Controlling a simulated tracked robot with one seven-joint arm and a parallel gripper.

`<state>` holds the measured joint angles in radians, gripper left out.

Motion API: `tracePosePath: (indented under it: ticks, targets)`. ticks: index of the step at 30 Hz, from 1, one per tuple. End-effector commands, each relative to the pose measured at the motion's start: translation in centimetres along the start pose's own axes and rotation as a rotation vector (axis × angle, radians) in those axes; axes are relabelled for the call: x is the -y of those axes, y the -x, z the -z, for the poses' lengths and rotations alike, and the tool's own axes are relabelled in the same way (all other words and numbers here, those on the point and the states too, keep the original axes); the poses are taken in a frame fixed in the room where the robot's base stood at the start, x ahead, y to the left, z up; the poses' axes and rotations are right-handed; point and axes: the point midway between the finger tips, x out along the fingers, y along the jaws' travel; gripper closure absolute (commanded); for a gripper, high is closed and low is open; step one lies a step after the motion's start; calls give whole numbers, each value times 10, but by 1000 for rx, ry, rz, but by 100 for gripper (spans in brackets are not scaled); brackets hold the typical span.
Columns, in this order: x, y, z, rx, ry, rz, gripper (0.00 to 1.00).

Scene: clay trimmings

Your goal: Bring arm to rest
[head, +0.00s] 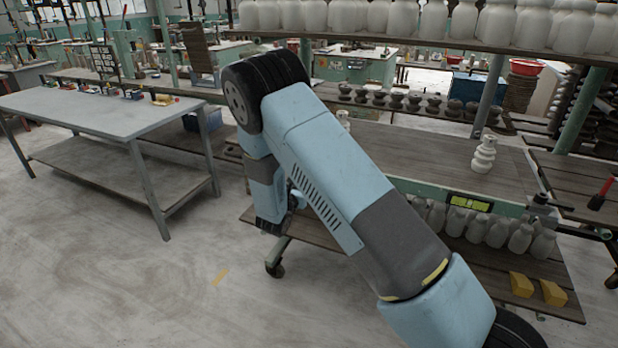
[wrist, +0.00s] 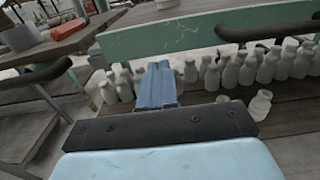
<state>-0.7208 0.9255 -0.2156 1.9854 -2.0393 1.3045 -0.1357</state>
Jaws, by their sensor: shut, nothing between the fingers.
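My arm crosses the middle of the head view, folded at a dark joint, with its far part hanging down. My gripper (wrist: 156,82) shows in the wrist view with its blue fingers together and nothing between them. In the head view the gripper end is mostly hidden behind my arm. Beyond the fingers, in the wrist view, several pale bottles (wrist: 245,70) stand on a low wooden shelf (wrist: 292,118) under a green table edge (wrist: 190,36).
A grey table (head: 90,108) with small items stands at left. A wooden worktable (head: 430,158) with a stacked pale vase (head: 484,154) stands behind my arm. Yellow blocks (head: 522,284) lie on its lower shelf. A shelf of pale vessels (head: 400,18) runs along the top.

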Motion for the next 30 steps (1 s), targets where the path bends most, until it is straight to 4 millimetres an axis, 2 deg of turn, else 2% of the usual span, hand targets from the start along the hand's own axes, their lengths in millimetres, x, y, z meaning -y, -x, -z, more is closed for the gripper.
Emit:
tracePosePath:
  ticks: [3, 7, 12, 16, 20, 24, 30]
  targets:
    - [-2, 24, 0, -2, 0, -4, 100]
    - [-2, 43, 1, -3, 0, -4, 100]
    - [-2, 56, 0, -2, -1, -3, 100]
    - [7, 54, -10, -7, -25, 31, 100]
    - [32, 44, -38, -26, -97, 130, 100]
    - [74, 34, -76, -59, -210, 277, 100]
    - [134, 32, -122, -107, -383, 481, 100]
